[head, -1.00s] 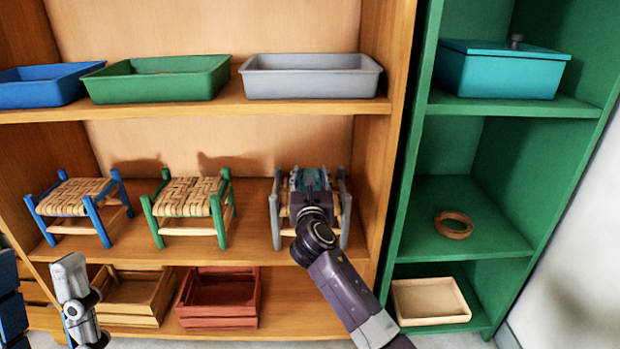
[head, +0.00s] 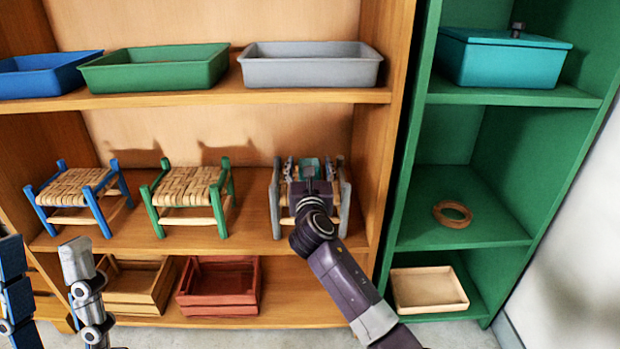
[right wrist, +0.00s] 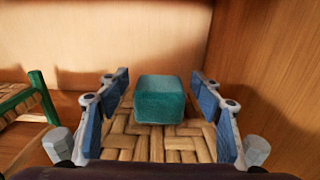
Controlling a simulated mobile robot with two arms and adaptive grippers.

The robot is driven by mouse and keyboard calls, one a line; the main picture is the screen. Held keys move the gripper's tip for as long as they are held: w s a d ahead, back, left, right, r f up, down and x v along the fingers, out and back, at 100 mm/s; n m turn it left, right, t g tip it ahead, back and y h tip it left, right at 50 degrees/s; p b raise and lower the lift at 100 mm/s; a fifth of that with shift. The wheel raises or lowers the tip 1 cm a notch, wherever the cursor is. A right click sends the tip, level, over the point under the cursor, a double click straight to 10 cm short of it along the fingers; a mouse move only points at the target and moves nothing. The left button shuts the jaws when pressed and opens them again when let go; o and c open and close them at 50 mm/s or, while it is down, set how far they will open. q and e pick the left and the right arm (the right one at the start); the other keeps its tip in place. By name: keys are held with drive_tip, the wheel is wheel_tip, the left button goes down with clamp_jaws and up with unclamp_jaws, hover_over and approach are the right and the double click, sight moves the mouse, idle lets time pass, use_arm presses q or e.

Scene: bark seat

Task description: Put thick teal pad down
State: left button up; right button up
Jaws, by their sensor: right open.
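The thick teal pad (right wrist: 160,99) rests on the woven seat of the grey stool (head: 346,212), seen close up in the right wrist view. It also shows in the head view (head: 308,168), partly hidden behind my right gripper (head: 309,180). In the right wrist view my right gripper (right wrist: 160,110) is open, its blue-padded fingers apart on both sides of the pad, with gaps between. My left gripper (head: 48,290) is at the lower left of the head view, fingers apart and empty, away from the pad.
A green stool (head: 190,195) and a blue stool (head: 80,187) stand left on the same shelf. A grey tray (head: 310,66) sits on the shelf above, a red crate (head: 220,290) below. The cabinet's right side wall (right wrist: 265,80) is close to the right gripper.

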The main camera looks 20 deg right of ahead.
drive_tip(key=p+v, duration=0.1)
drive_tip(key=v, duration=0.3)
drive_tip(key=shift+s+a+p, duration=0.1)
drive_tip(key=shift+s+p, duration=0.25)
drive_tip(key=shift+s, duration=0.05)
drive_tip(key=s+a+f+m+y+p, duration=0.1)
drive_tip(key=s+a+m+y, duration=0.25)
drive_tip(key=s+m, duration=0.35)
drive_tip(key=s+a+f+m+y+p, duration=0.1)
drive_tip(key=s+a+m+y, duration=0.2)
drive_tip(key=s+a+m, duration=0.35)
use_arm(q)
drive_tip(key=w+d+f+g+y, duration=0.1)
drive_tip(key=w+f+g+y, duration=0.2)
drive_tip(key=w+f+g, duration=0.6)
drive_tip(key=w+f, duration=0.3)
drive_tip(key=f, duration=0.2)
drive_tip(key=shift+w+d+g+y, duration=0.3)
drive_tip(key=shift+w+g, duration=0.05)
drive_tip(key=shift+g, duration=0.05)
use_arm(e)
drive_tip(key=s+r+m+t+y, duration=0.2)
drive_tip(key=s+r+m+y, duration=0.1)
drive_tip(key=s+r+m, duration=0.6)
drive_tip(key=s+d+m, duration=0.1)
drive_tip(key=s+m, duration=0.3)
drive_tip(key=m, duration=0.3)
drive_tip(key=shift+t, duration=0.4)
